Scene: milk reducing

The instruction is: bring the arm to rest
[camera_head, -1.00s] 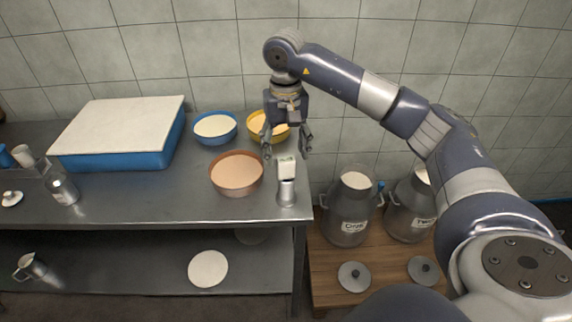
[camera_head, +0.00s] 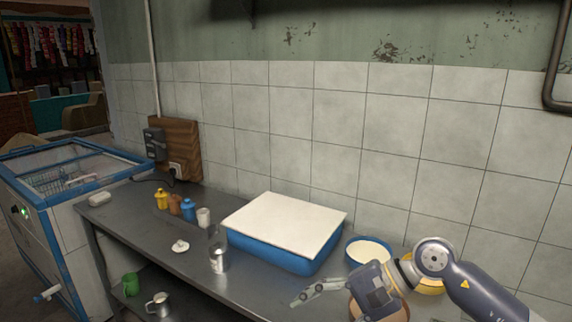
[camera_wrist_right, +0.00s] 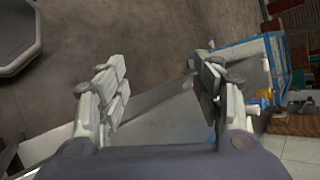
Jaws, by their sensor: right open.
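My right arm (camera_head: 490,293) comes in from the lower right in the head view. Its gripper (camera_head: 316,291) is over the front of the metal table (camera_head: 160,220), pointing left, in front of the blue tub with the white cover. In the right wrist view the gripper (camera_wrist_right: 162,92) is open, with two spread fingers and nothing between them. Beyond the fingers are the floor and the table's edge. My left gripper is in neither view.
A blue tub (camera_head: 270,249), a blue bowl (camera_head: 349,257) and a yellow bowl (camera_head: 432,288) lie near the arm. A glass jar (camera_head: 218,260) and small bottles (camera_head: 187,208) stand left. A blue-framed freezer (camera_head: 62,227) is at far left.

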